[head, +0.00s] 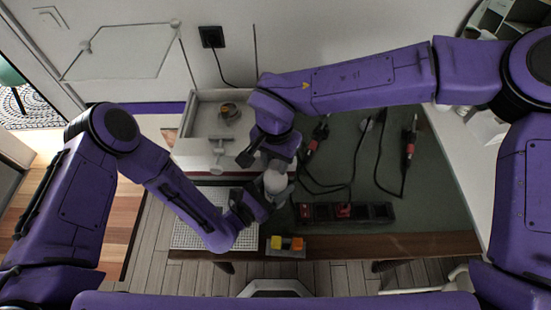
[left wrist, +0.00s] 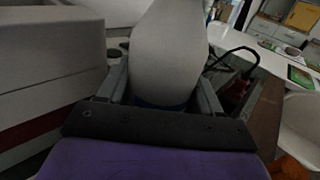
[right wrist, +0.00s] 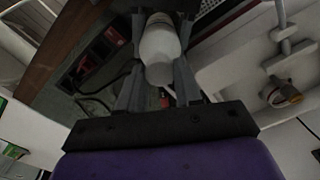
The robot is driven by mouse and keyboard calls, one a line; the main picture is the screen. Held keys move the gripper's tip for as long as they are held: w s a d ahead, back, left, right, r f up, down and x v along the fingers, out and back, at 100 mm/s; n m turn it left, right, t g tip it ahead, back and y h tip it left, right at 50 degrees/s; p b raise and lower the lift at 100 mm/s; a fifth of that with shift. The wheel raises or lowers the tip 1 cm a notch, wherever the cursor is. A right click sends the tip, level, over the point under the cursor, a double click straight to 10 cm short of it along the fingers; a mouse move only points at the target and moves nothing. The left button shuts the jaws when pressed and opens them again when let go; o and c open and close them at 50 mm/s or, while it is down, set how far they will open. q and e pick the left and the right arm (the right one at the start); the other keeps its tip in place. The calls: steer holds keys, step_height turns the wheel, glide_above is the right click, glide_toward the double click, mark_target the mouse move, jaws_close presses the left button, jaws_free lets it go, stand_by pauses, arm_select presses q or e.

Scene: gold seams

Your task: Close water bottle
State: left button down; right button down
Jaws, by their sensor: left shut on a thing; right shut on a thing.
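The water bottle (head: 275,183) is a pale white-grey rounded body held between both grippers above the table. My left gripper (head: 260,197) is shut on it from the lower left. In the left wrist view the bottle (left wrist: 167,50) fills the space between the fingers, with a dark blue part low down. My right gripper (head: 277,163) is shut on it from above. In the right wrist view the white bottle (right wrist: 160,48) lies between the right fingers. No separate cap can be made out; the grippers hide part of the bottle.
A pale open box (head: 185,153) with an orange-grey item (head: 229,112) stands behind on the left. A dark power strip (head: 375,212), red-and-black tools (head: 409,142) and cables lie to the right. A yellow-orange block (head: 287,243) sits at the front edge, beside a white grid (head: 190,237).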

steer(key=m, duration=0.8)
steer(key=shift+m, duration=0.4)
steer(key=m, duration=1.5)
steer(key=shift+f, duration=0.1)
steer(key=m, duration=0.6)
steer(key=c, duration=0.8)
jaws_free()
steer(key=shift+o, duration=0.2)
